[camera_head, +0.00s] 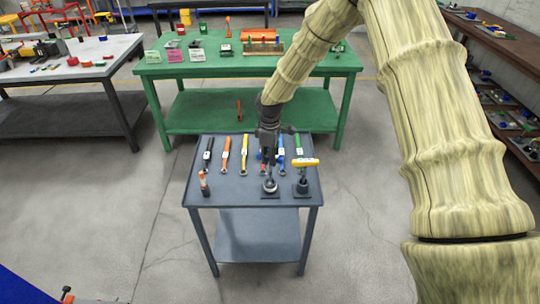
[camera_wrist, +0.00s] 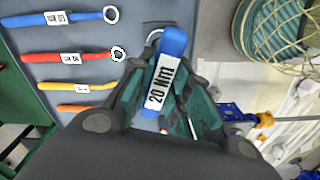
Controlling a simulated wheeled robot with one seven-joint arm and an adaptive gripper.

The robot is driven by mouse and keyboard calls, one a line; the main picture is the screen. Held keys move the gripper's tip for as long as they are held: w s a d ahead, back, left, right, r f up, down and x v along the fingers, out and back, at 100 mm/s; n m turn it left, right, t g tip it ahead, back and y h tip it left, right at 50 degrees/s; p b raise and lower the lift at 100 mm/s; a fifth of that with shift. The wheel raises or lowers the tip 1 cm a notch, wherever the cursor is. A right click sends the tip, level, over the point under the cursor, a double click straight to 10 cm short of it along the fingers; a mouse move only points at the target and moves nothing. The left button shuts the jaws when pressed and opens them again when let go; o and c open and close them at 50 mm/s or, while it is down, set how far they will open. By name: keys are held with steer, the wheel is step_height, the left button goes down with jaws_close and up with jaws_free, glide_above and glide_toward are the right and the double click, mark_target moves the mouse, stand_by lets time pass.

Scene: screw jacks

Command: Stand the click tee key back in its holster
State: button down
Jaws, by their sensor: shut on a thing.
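My gripper (camera_head: 268,148) is above the front middle of the small grey table. In the wrist view its fingers (camera_wrist: 155,110) are shut on the blue handle (camera_wrist: 170,55) of the click tee key, which has a white "20 Nm" label. In the head view the gripper mostly hides the handle. Below it, a round ringed metal piece (camera_head: 270,185) stands over a dark base, which looks like a holster. I cannot tell whether the key's stem is inside it. A second tee key with a yellow handle (camera_head: 306,162) stands upright in a dark holster (camera_head: 302,191) just to the right.
Several wrenches lie behind on the grey table (camera_head: 235,192), among them a black one (camera_head: 208,152), an orange one (camera_head: 226,153) and a yellow one (camera_head: 244,154). An orange-and-black tool (camera_head: 204,184) stands at the front left. A green bench (camera_head: 180,68) is behind.

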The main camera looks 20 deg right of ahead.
steer(key=shift+f+b, duration=0.4)
steer(key=shift+f, duration=0.8)
steer(key=c, duration=1.3)
jaws_free()
steer(key=shift+o, duration=0.2)
steer(key=shift+r, duration=0.1)
step_height(320, 180, up, 12)
steer(key=shift+f, duration=0.1)
steer(key=shift+f, duration=0.1)
